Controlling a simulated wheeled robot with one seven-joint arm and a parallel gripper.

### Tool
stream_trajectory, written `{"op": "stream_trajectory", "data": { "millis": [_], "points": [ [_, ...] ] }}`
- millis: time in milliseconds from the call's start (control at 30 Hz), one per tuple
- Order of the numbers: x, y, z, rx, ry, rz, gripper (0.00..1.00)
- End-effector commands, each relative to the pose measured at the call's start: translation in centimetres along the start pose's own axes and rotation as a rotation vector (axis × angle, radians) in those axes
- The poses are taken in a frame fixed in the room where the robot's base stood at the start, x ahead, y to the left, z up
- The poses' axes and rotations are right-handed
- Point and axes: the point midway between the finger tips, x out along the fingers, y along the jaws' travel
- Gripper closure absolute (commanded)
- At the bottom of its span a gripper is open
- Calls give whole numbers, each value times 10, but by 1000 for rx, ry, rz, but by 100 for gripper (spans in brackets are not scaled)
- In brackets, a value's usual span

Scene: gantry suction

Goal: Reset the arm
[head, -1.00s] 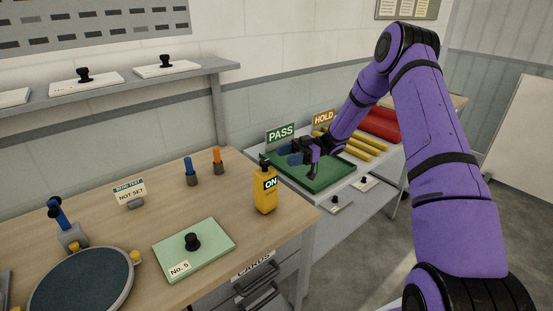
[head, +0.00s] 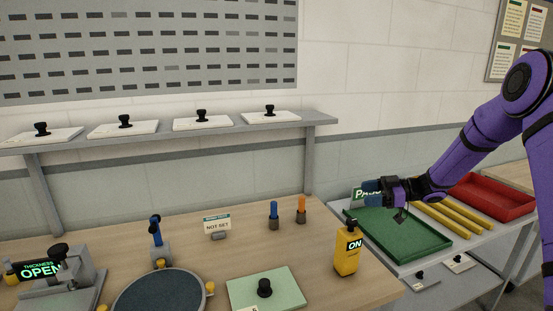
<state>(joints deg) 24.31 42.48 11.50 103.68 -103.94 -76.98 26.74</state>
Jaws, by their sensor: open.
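My purple arm reaches in from the right edge of the head view. My gripper (head: 376,192) is above the back left part of the green tray (head: 408,245), in front of the PASS sign (head: 360,198), which it partly covers. The jaws point left and are open, with nothing seen between them. The green tray looks empty.
A yellow ON bottle (head: 347,249) stands at the bench's right end. A green No. 5 plate (head: 243,291) with a black knob lies left of it. Yellow bars (head: 455,221) and a red tray (head: 490,196) lie right of the green tray. A shelf (head: 318,118) holds several white plates.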

Motion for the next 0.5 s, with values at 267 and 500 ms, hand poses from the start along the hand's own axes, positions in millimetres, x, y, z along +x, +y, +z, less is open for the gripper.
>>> {"op": "stream_trajectory", "data": {
  "millis": [267,500],
  "points": [
    [-3,35,-82,-102,-236,359,39],
    [-29,37,-146,-112,-416,661,39]
  ]
}}
